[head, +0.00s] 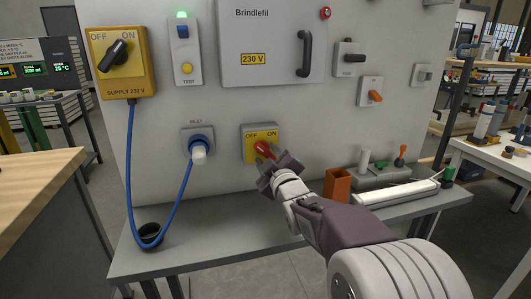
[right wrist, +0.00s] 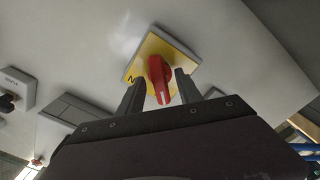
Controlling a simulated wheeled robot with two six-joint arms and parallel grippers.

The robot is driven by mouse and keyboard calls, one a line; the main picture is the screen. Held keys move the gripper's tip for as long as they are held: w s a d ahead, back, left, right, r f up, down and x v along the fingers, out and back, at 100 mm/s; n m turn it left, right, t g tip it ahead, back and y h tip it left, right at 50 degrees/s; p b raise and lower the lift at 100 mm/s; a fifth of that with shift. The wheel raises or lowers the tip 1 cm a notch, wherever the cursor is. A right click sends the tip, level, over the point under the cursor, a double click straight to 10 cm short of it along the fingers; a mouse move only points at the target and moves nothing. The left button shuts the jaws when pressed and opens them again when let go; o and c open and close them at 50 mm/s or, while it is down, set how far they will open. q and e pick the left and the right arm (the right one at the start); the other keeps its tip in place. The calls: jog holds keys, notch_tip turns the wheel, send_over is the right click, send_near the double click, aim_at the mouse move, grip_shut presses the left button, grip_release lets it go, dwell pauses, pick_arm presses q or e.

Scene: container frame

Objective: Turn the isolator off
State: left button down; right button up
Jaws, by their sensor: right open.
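A red rotary knob (head: 263,149) sits on a yellow plate (head: 250,155) marked OFF and ON, low on the grey panel. In the right wrist view the red knob (right wrist: 160,78) shows a white mark at its lower end. My right gripper (head: 273,171) is open at the knob in the head view. In the right wrist view its two fingers (right wrist: 160,84) stand on either side of the knob with visible gaps. The gripper hides part of the plate in the head view. My left gripper is not in view.
A yellow supply box (head: 121,85) with a black knob is at upper left. A blue cable (head: 176,205) runs from it to the inlet plug (head: 198,150).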

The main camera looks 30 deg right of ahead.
jog(key=v, duration=0.6)
jog(key=shift+s+p, duration=0.25)
jog(key=shift+p, duration=0.1)
